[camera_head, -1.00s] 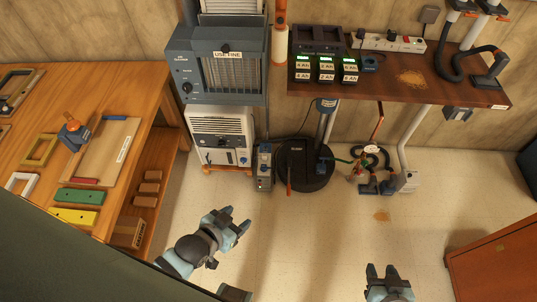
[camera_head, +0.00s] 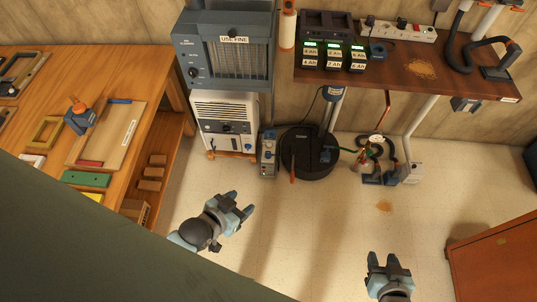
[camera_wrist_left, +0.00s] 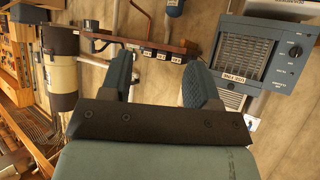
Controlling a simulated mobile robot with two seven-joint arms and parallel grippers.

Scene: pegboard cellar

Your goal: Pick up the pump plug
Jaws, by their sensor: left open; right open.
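I cannot tell for sure which thing is the pump plug. A white power strip (camera_head: 399,33) with small dark plugs lies at the back of the wall shelf. A grey socket box (camera_head: 268,158) stands on the floor beside the round black sump lid (camera_head: 310,155); a thin dark cord runs above it. My left gripper (camera_head: 239,206) is open and empty above the floor, in front of the socket box and lid. Its open fingers also show in the left wrist view (camera_wrist_left: 161,80), with nothing between them. My right gripper (camera_head: 386,263) is open and empty, lower right.
A workbench (camera_head: 150,75) with frames and blocks stands at left. The air cleaner (camera_head: 224,62) sits over a white unit (camera_head: 225,125). The wall shelf (camera_head: 455,83) overhangs hoses and a gauge. A reddish-brown cabinet (camera_head: 500,262) is at lower right.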

